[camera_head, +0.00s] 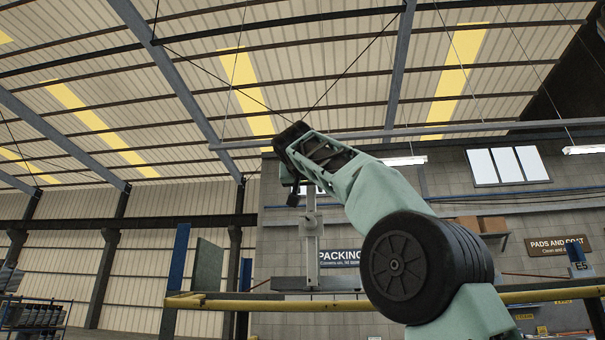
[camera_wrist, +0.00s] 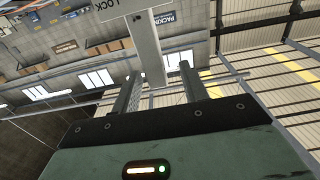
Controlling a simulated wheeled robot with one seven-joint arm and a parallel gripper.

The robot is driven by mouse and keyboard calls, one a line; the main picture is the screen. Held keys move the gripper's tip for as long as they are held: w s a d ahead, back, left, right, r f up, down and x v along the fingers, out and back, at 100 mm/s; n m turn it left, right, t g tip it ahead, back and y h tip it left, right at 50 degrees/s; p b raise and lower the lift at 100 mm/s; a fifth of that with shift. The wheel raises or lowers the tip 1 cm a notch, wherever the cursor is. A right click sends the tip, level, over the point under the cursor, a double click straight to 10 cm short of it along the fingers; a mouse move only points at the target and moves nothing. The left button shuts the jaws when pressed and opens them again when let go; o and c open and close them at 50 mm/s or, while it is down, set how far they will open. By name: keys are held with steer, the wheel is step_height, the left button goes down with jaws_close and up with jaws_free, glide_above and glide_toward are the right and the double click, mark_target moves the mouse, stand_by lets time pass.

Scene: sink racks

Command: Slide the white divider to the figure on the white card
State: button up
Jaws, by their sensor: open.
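My gripper (camera_wrist: 160,66) is open in the wrist view, with its two grey fingers apart. A pale grey upright post (camera_wrist: 148,45) shows beyond and between the fingers; I cannot tell whether it touches them. In the head view my raised arm leans left, and a similar grey post (camera_head: 312,250) stands below its dark end. I cannot tell whether this post is part of the white divider. No white card with a figure can be made out in either view.
A yellow rail (camera_head: 230,303) crosses low in the head view. A grey horizontal beam (camera_head: 290,284) lies at the post's foot. Blue and green upright panels (camera_head: 207,268) stand at the left.

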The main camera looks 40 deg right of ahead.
steer(key=b+v, duration=0.3)
steer(key=v, duration=1)
steer(key=shift+a, duration=0.2)
steer(key=shift+s, duration=0.1)
steer(key=w+a+f+n+y, duration=0.7)
steer(key=w+a+f+n, duration=0.35)
steer(key=f, duration=0.55)
steer(key=s+a+f+n+g+y+p, duration=0.1)
steer(key=a+f+n+y, duration=0.15)
steer(key=a+f, duration=0.6)
steer(key=s+a+f+n+g+y, duration=0.1)
steer(key=a+f+g+y, duration=0.3)
steer(key=f, duration=0.8)
steer(key=s+a+f+n, duration=0.1)
steer(key=s+a+f, duration=0.15)
steer(key=f, duration=0.25)
steer(key=s+a+f+n, duration=0.1)
steer(key=s+a+f, duration=0.15)
steer(key=f, duration=0.35)
steer(key=s+d+f+g, duration=0.1)
steer(key=s+f+g, duration=0.2)
steer(key=s+f, duration=0.8)
steer(key=s+d+f+n+g+p, duration=0.1)
steer(key=s+f+g, duration=0.2)
steer(key=s+f, duration=0.8)
steer(key=shift+s+d+f+g+y, duration=0.2)
steer(key=shift+s+d+g+y, duration=0.2)
steer(key=shift+s, duration=0.65)
